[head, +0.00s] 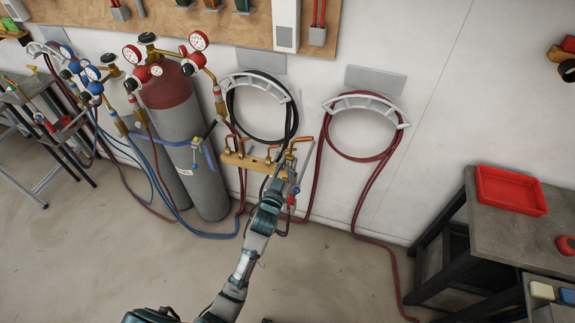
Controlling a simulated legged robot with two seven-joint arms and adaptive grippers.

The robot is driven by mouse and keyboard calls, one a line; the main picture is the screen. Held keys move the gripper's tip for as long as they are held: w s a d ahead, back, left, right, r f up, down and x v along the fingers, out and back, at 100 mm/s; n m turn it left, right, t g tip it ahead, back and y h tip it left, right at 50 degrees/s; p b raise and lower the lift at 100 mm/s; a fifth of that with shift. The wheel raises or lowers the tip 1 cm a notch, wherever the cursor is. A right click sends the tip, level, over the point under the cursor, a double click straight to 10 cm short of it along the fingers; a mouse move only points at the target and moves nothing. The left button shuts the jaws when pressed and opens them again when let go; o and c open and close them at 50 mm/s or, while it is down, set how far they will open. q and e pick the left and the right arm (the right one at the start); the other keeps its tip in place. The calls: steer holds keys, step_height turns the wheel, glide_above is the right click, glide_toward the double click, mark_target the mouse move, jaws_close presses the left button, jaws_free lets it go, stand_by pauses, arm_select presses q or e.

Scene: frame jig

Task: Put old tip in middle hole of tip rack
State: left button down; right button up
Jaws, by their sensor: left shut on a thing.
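The tip rack (240,161) is a yellow-brown bar on the wall below the black hose coil. Several copper-coloured bent tips stand along it. My left gripper (284,172) is at the rack's right end, its arm coming up from the bottom of the picture. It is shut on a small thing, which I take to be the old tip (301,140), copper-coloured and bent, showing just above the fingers. The fingers and the tip's lower end are too small to make out. Whether the middle hole is free I cannot tell. My right gripper is not in view.
A torch with red and blue knobs (291,199) is close beside my left gripper. Gas cylinders (185,135) with gauges stand left of the rack. Hoses hang on wall hooks (365,100). A bench with a red tray (510,190) stands right. Open floor lies between.

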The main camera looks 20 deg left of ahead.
arm_select(q)
steer(key=shift+a+r, duration=0.1)
steer(key=shift+r, duration=0.2)
steer(key=shift+s+a+r+p, duration=0.15)
steer(key=shift+s+r+p, duration=0.15)
steer(key=shift+r+p, duration=0.2)
steer(key=shift+s+a+r+p, duration=0.15)
steer(key=shift+s+r+p, duration=0.15)
steer(key=shift+r+p, duration=0.2)
steer(key=shift+s+d, duration=0.2)
steer(key=shift+s, duration=0.3)
steer(key=s+a+p, duration=0.1)
steer(key=s+p, duration=0.2)
steer(key=s, duration=0.6)
steer(key=shift+s+p, duration=0.3)
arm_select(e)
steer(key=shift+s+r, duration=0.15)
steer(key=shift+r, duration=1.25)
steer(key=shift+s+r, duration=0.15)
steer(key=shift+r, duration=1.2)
